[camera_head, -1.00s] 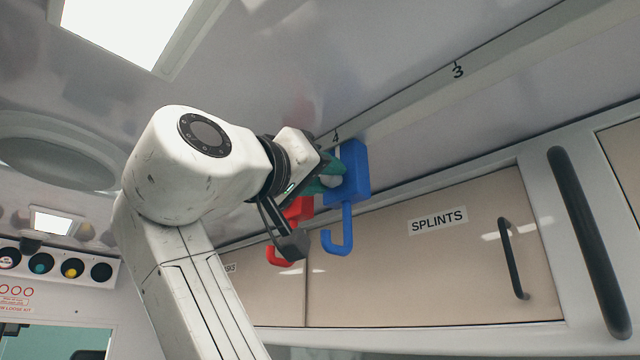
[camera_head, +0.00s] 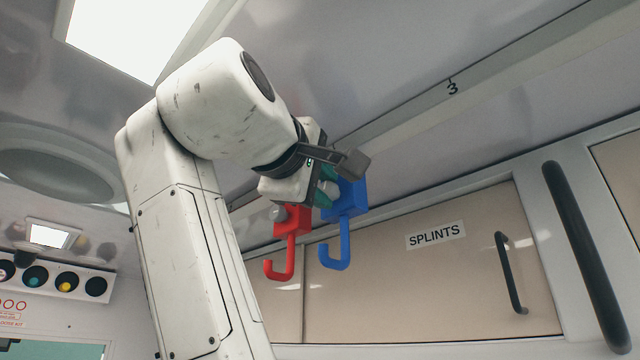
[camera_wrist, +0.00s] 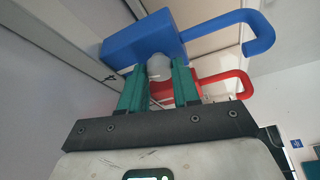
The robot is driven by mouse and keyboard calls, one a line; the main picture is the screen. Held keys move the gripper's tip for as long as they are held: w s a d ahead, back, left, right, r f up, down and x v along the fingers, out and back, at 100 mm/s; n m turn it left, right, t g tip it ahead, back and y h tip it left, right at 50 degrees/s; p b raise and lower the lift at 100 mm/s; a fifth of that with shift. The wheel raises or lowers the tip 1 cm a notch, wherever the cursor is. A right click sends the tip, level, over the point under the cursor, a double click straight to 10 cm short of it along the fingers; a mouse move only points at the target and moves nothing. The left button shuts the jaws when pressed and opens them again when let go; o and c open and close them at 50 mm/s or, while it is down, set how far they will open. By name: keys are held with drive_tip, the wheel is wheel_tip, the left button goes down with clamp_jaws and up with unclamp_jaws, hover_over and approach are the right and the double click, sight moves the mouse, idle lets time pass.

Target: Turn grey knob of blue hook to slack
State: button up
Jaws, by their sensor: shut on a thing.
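The blue hook (camera_head: 344,200) hangs from the ceiling rail, its J-shaped end pointing down in the head view. In the wrist view the blue hook (camera_wrist: 150,44) lies across the top, its curved end at the right. Its grey knob (camera_wrist: 159,67) sits between my gripper's green fingers (camera_wrist: 160,78), against the blue block. My gripper (camera_head: 328,190) is shut on this knob. In the head view the knob is hidden behind my fingers and wrist.
A red hook (camera_head: 291,222) hangs close to the left of the blue one, with a pale knob (camera_head: 279,213). The rail (camera_head: 410,115) runs up to the right, marked 3. Below are a SPLINTS cupboard door (camera_head: 400,285) and black handles (camera_head: 510,272).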

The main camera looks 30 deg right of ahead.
drive_tip(key=shift+n, duration=0.6)
drive_tip(key=shift+y, duration=0.3)
drive_tip(key=o, duration=1)
drive_tip(key=b+v, duration=0.3)
drive_tip(key=v, duration=0.7)
drive_tip(key=shift+s+a, duration=0.15)
drive_tip(key=shift+a, duration=0.25)
